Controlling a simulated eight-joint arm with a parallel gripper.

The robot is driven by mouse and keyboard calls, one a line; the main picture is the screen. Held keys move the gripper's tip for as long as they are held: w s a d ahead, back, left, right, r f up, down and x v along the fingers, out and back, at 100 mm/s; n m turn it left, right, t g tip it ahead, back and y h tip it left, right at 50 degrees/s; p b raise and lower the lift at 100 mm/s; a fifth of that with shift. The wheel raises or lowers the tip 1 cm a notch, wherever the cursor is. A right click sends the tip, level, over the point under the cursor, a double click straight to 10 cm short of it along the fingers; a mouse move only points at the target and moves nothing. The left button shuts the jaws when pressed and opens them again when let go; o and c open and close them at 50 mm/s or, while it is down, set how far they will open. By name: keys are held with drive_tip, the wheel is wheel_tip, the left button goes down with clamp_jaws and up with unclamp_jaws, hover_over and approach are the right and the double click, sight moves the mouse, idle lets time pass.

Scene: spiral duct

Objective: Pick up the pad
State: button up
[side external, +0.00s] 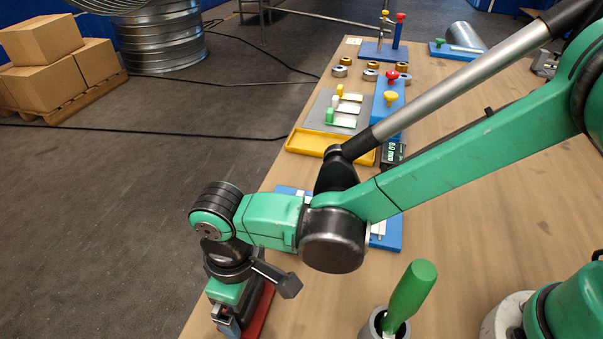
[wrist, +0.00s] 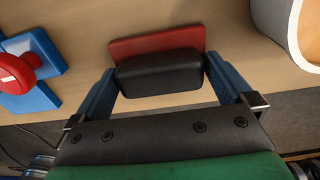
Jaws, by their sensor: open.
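The pad (wrist: 158,74) shows in the wrist view as a black rounded block with a red plate (wrist: 150,43) along its far side. My gripper (wrist: 161,83) is open, with one blue finger by each end of the black block. The fingertips are very close to it, and I cannot tell whether they touch. In the side view my gripper (side external: 227,322) points down at the near left edge of the table. The red plate (side external: 261,311) shows beside it there, and the black block is mostly hidden by my wrist.
A blue base with a red knob (wrist: 15,72) lies left of the pad in the wrist view. A pale round container (wrist: 287,25) stands to the right. The table edge is close by. A green-handled tool (side external: 411,295) stands in a cup. A yellow tray (side external: 318,145) lies farther back.

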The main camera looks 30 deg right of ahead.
drive_tip(key=c, duration=1.1)
wheel_tip(320, 180, up, 20)
